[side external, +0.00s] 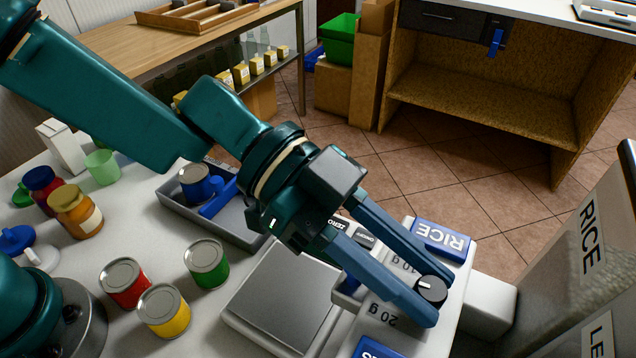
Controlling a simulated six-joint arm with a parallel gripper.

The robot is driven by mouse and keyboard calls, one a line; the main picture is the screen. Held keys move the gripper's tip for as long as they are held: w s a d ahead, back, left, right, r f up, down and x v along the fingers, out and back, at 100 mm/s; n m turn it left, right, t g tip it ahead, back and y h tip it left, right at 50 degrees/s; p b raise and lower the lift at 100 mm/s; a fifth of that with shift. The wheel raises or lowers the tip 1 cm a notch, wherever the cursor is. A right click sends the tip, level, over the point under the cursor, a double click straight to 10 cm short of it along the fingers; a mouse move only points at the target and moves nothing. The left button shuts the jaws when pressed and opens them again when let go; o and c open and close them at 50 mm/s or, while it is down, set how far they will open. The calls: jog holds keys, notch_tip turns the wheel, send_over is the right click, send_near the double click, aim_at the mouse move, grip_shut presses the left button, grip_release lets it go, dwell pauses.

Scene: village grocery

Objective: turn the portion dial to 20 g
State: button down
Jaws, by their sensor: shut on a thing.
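The portion dial (431,290) is a small black knob with a white pointer mark, on a white dispenser panel (455,305) at the lower right. A "20 g" label (381,314) and a partly covered "10 g" label (404,265) are printed to its left. The white mark points roughly left, between the two labels; its exact setting is hard to tell. My gripper (434,301) reaches down from the upper left, with one blue finger on each side of the dial, shut on it. The fingers hide part of the panel and labels.
A blue RICE label (441,238) sits above the dial. A scale with a grey plate (285,297) stands to the left, with red (124,284), yellow (164,310) and green (206,264) cans beyond. A grey tray (225,219) holds a can and a blue object.

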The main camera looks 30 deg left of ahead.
aim_at(418, 282)
jog(key=shift+s+r+n+t, duration=0.1)
jog(key=shift+s+n+t, duration=0.05)
jog(key=shift+n+t, duration=0.7)
jog(key=shift+s+n+t, duration=0.15)
jog(key=shift+n+t, duration=0.5)
jog(key=shift+t, duration=0.3)
jog(key=shift+d+n+t, duration=0.1)
jog(key=shift+n+t, duration=0.3)
jog(key=shift+r, duration=0.1)
jog(key=c, duration=0.6)
grip_release()
jog(key=shift+v, duration=2.55)
jog(key=shift+w, duration=0.15)
